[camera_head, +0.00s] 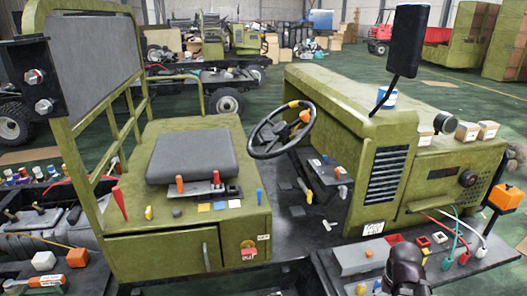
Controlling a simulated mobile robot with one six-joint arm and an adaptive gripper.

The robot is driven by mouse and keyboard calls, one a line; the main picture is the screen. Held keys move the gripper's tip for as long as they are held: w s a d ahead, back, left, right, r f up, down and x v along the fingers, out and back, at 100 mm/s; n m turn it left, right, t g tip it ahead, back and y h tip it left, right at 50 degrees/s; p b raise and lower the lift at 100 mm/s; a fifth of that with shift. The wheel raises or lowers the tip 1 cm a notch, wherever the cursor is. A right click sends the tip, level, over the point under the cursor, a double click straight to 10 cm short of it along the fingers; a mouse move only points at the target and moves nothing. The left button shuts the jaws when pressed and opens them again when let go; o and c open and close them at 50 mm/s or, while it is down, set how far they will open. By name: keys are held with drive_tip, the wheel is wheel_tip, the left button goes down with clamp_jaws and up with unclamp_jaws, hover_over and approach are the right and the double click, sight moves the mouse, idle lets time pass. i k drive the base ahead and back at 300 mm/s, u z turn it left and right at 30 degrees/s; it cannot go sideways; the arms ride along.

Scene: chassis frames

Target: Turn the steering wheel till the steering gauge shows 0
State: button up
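The steering wheel (283,130) is black, with a dark hub and spokes. It stands tilted in front of the grey driver's seat (191,155). An orange knob (305,116) shows at the right of its rim, and a yellow-orange mark (293,104) at its top. A small round dial (468,178) sits on the green panel at the right; I cannot tell whether it is the steering gauge, and no reading is legible. My gripper is not recognisable in this view. A dark rounded shape at the bottom edge may be part of my arm.
A black mirror (406,40) rises on a thin stalk above the green hood (335,95). A green rail frame (125,105) stands left of the seat. Small levers (215,180) stand beside the seat. Coloured hoses (455,235) hang at the right. Open floor (270,90) lies behind the vehicle.

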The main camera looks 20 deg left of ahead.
sight(282, 131)
drive_tip(key=z, duration=0.15)
drive_tip(key=k, duration=0.55)
drive_tip(key=u, duration=1.2)
drive_tip(key=i, duration=0.85)
drive_tip(key=z, duration=0.35)
